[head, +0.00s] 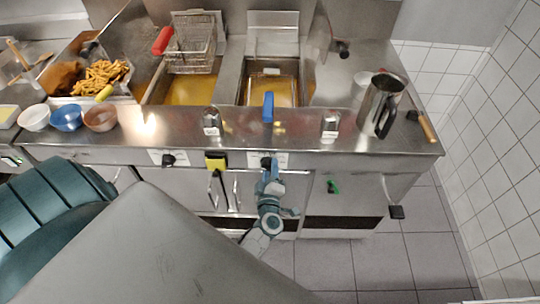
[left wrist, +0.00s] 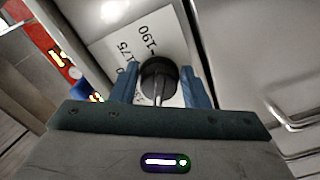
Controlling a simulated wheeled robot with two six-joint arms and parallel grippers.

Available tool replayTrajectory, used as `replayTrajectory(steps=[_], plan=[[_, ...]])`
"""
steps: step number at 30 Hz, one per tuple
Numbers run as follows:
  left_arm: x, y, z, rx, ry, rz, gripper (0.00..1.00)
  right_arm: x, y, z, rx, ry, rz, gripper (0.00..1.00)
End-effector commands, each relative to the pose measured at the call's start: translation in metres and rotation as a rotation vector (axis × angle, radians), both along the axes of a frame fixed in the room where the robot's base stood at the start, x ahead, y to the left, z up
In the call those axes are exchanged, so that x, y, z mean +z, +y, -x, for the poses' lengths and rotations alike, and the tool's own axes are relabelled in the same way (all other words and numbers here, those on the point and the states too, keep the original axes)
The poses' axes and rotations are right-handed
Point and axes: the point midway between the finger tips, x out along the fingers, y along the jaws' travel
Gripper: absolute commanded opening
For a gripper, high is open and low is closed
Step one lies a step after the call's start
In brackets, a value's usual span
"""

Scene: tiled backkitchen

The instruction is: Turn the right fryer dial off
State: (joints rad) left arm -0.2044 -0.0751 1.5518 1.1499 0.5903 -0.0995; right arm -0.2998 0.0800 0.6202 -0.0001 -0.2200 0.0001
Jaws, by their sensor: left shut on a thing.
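The right fryer dial is a round dark knob on a white plate (head: 283,160) on the fryer's front panel. In the left wrist view the dial (left wrist: 158,75) sits between the two blue fingers, over a plate printed with 175 and 190. My left gripper (head: 268,170) is at the dial, shut on it; the same gripper (left wrist: 160,88) fills the lower wrist view. The dial's pointer mark is not clear. The right fryer vat (head: 285,93) holds a basket with a blue handle (head: 268,107). My right gripper is not in view.
The left fryer dial (head: 168,159) and a yellow block (head: 216,162) are left along the front. A green knob (head: 333,187) is to the right. A metal jug (head: 382,105) and bowls (head: 67,117) stand on the counter. Floor is clear at right.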

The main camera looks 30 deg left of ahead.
Motion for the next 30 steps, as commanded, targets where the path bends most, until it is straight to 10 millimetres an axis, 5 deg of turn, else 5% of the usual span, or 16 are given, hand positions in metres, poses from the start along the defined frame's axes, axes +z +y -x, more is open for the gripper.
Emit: replayTrajectory(steps=[8,9,12,22,30], plan=[[-0.001,0.000,0.000,0.000,0.000,0.001,0.19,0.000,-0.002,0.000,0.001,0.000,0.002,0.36],[-0.001,0.000,0.000,0.000,0.000,0.001,0.47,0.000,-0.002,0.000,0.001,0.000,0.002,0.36],[0.000,0.000,0.000,0.000,0.000,0.001,0.63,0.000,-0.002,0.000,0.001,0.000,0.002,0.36],[-0.001,-0.003,0.004,0.000,0.000,0.001,0.63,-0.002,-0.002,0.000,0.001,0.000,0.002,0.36],[-0.004,-0.025,0.041,0.002,0.002,0.004,0.63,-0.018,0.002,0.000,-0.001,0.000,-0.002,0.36]])
